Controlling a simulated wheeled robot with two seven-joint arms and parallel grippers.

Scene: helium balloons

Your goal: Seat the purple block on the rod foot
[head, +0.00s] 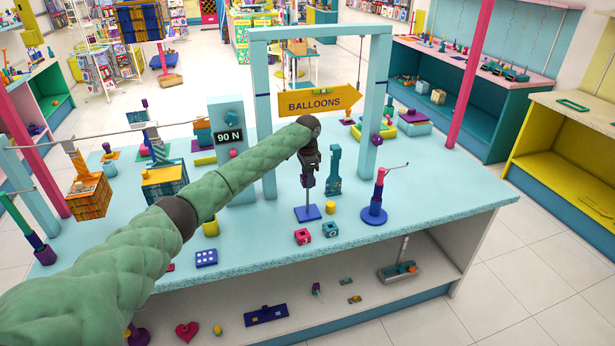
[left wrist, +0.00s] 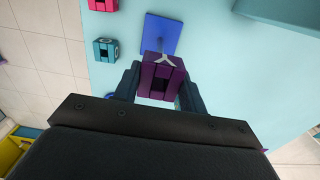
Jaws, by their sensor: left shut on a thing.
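The purple block (left wrist: 160,78) is between the two fingers of my left gripper (left wrist: 157,92), which is shut on it. In the head view my left gripper (head: 309,178) points down above the rod foot, a blue square plate (head: 307,213) with a thin upright rod. The plate also shows in the left wrist view (left wrist: 163,33), just beyond the block. A pale forked metal tip (left wrist: 163,60) shows at the block's far side; I cannot tell whether the rod lies in the block's slot. The block is mostly hidden in the head view. My right gripper is out of view.
A pink cube (head: 303,237) and a teal cube (head: 330,230) lie in front of the plate. A teal upright piece (head: 334,172) stands close behind. The front right of the tabletop is clear.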

